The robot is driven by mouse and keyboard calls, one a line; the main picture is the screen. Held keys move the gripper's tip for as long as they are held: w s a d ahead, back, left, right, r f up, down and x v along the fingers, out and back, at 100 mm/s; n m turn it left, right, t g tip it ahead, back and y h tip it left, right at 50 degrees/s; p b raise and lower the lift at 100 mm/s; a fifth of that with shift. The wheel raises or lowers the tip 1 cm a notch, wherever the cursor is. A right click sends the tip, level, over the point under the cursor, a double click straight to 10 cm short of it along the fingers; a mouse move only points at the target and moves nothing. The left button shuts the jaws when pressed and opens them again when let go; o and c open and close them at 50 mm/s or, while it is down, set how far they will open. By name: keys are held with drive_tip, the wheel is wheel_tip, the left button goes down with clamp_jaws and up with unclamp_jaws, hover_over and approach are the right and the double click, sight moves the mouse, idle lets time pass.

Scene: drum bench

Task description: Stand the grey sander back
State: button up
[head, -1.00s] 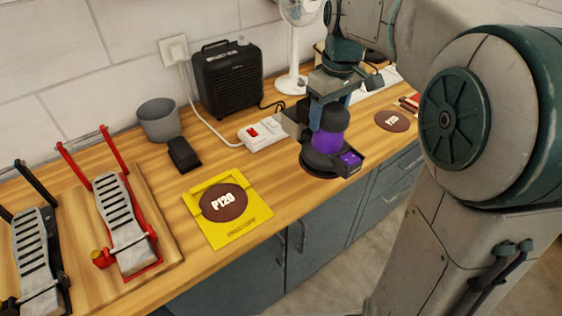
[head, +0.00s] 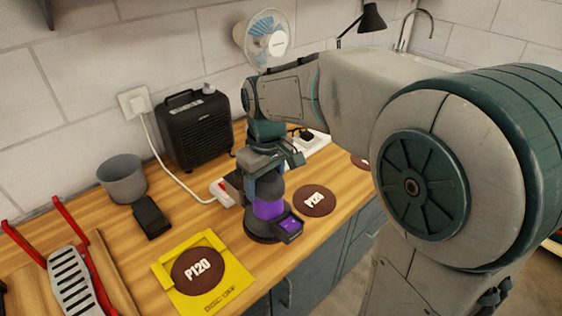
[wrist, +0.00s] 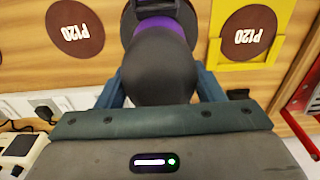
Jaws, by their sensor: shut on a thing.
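The grey sander (head: 268,209) has a dark body, a purple band and a round black pad at its foot. A small box with a purple face sticks out at its side. My gripper (head: 266,184) is shut on the sander's upper body from above. In the wrist view the blue fingers lie on either side of the sander's dark rounded top (wrist: 160,72). The sander is upright, over the bench between a yellow plate (head: 228,285) and a loose brown P120 disc (head: 315,201). I cannot tell whether its pad touches the bench.
A brown P120 disc (head: 198,270) lies on the yellow plate. A white power strip (head: 222,193) and cable lie behind the sander. A black heater (head: 196,133), grey pot (head: 122,179) and black block (head: 151,217) stand left. A red-framed rack (head: 75,280) is at far left.

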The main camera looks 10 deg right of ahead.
sight(256, 215)
drive_tip(key=shift+s+a+f, duration=0.35)
drive_tip(key=shift+a+f, duration=0.05)
drive_tip(key=shift+a, duration=0.25)
drive_tip(key=shift+s+a+f, duration=0.3)
drive_tip(key=shift+a+f, duration=0.1)
drive_tip(key=shift+a, duration=0.2)
drive_tip(key=shift+f+p, duration=0.35)
drive_tip(key=shift+f, duration=1.55)
drive_tip(key=shift+s+f+b, duration=0.1)
drive_tip(key=shift+f+b, duration=0.3)
drive_tip(key=shift+f, duration=0.05)
